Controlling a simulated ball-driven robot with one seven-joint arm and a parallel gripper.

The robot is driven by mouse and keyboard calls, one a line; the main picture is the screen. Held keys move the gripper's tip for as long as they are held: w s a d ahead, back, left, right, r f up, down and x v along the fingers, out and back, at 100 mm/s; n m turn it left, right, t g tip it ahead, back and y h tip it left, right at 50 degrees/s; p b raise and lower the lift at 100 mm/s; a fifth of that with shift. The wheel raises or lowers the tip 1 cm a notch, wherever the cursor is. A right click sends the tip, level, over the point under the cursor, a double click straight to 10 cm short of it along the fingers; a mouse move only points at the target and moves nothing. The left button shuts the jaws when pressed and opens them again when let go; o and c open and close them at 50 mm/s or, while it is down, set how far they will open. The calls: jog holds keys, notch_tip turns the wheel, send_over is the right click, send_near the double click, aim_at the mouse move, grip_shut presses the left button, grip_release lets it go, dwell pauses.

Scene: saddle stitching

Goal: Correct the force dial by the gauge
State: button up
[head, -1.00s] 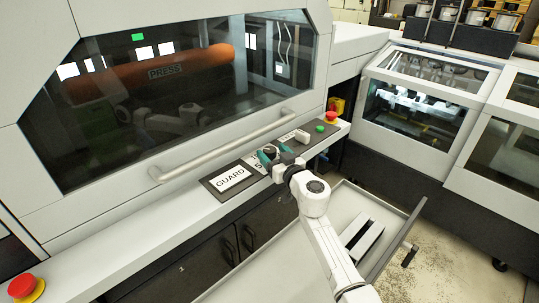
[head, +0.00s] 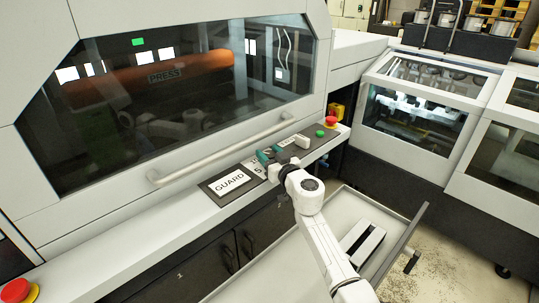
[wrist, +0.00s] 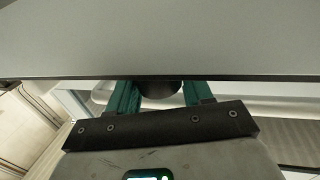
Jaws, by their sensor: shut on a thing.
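My gripper (head: 270,155) is at the control panel below the press window, its teal fingers on either side of a dark round knob (wrist: 160,89). The knob looks like the force dial and sits between the fingers in the wrist view. The gripper is shut on it. The dial's markings are hidden by my fingers and wrist. A partly covered plate with a figure like a 5 (head: 258,169) shows beside the gripper; I cannot read the rest. No gauge reading can be made out.
A GUARD label (head: 229,182) lies left of my gripper. A green button (head: 320,134) and a red button (head: 331,123) are to the right. A long handle bar (head: 220,152) runs above the panel. An open drawer (head: 405,240) stands below, under my arm.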

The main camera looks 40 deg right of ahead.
jog(key=shift+c, duration=0.8)
